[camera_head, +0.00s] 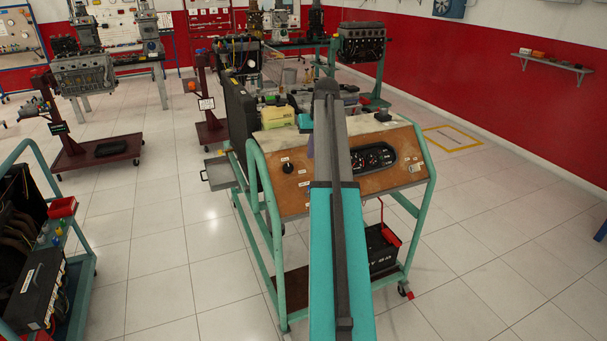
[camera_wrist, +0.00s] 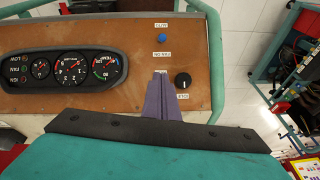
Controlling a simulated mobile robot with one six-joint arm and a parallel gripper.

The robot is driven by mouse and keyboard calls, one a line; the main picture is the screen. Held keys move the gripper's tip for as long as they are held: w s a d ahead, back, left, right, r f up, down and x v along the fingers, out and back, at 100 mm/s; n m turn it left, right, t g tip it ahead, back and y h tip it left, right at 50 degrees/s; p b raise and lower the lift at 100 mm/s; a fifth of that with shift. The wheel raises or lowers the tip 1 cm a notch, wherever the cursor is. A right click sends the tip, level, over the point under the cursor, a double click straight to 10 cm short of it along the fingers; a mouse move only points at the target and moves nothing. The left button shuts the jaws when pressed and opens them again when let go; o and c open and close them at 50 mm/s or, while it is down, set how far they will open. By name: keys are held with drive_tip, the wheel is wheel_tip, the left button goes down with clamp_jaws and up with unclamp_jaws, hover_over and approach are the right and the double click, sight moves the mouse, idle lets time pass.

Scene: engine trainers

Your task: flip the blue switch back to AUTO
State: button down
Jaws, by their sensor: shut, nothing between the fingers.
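In the wrist view the blue switch (camera_wrist: 162,38) is a small blue knob on the brown wooden panel (camera_wrist: 139,87). A white label reading AUTO (camera_wrist: 161,25) is above it and a FAN ON label (camera_wrist: 161,53) is below it. Which way the lever leans is too small to tell. My gripper (camera_wrist: 161,78) shows as two purple fingers, shut and empty, over the panel below the switch and apart from it in the picture. In the head view my arm hides the switch and most of the gripper.
A black rotary knob (camera_wrist: 183,80) sits just right of my fingers. A gauge cluster (camera_wrist: 70,68) is at the left of the panel. A teal tube frame (camera_head: 264,185) surrounds the panel. Several other engine stands are behind and left; tiled floor is open at right.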

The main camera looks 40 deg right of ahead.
drive_tip(key=shift+s+d+r, duration=0.1)
drive_tip(key=shift+d+r, duration=0.2)
drive_tip(key=shift+r, duration=0.15)
drive_tip(key=shift+f, duration=0.1)
drive_tip(key=shift+w+f, duration=0.1)
drive_tip(key=shift+w, duration=0.1)
drive_tip(key=p+x, duration=0.3)
drive_tip(key=x, duration=0.6)
drive_tip(key=shift+f, duration=0.15)
drive_tip(key=shift+s+a+f+p, duration=0.5)
drive_tip(key=shift+s+f, duration=0.1)
drive_tip(key=shift+s, duration=0.1)
drive_tip(key=shift+s+a+f+p, duration=0.35)
drive_tip(key=shift+s+a+f, duration=0.15)
drive_tip(key=shift+s+f, duration=0.15)
